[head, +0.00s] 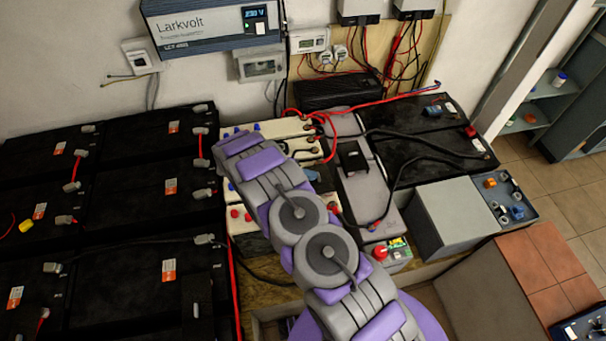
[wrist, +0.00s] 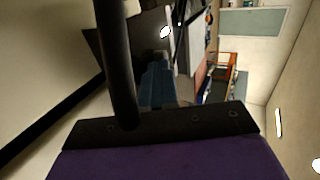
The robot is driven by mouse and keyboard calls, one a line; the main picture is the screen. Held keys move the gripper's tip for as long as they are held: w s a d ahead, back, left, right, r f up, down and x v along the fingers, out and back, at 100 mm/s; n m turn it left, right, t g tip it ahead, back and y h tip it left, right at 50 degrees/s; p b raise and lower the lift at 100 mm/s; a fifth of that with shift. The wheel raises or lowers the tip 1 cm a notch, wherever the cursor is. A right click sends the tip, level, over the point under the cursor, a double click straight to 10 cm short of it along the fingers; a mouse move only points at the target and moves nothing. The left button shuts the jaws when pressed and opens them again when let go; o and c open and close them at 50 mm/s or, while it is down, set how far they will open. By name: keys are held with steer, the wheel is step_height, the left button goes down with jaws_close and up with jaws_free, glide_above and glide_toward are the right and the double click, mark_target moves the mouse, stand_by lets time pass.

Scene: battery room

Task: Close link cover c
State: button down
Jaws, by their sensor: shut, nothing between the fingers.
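Black batteries (head: 150,205) fill the left of the head view, with small grey caps at their terminals, such as one cap (head: 205,239) and another (head: 72,187). I cannot read a letter on any of them, so I cannot tell which is link cover c. My gripper (wrist: 122,105) shows in the wrist view as a dark bar above a black plate; it is shut and empty. In the head view my purple and grey arm reaches over the cream batteries (head: 262,130), and the fingertips cannot be made out. The wrist view shows no cover clearly.
A Larkvolt inverter (head: 213,27) hangs on the wall at the back. A long grey unit (head: 362,190) and a grey box (head: 455,218) stand right of my arm. Red and black cables (head: 395,185) cross the right side. Tiled floor (head: 560,190) is clear at far right.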

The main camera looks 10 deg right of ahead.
steer(key=shift+d, duration=0.55)
steer(key=shift+s, duration=0.1)
steer(key=p+v, duration=0.2)
steer(key=v, duration=1.5)
steer(key=shift+a, duration=0.25)
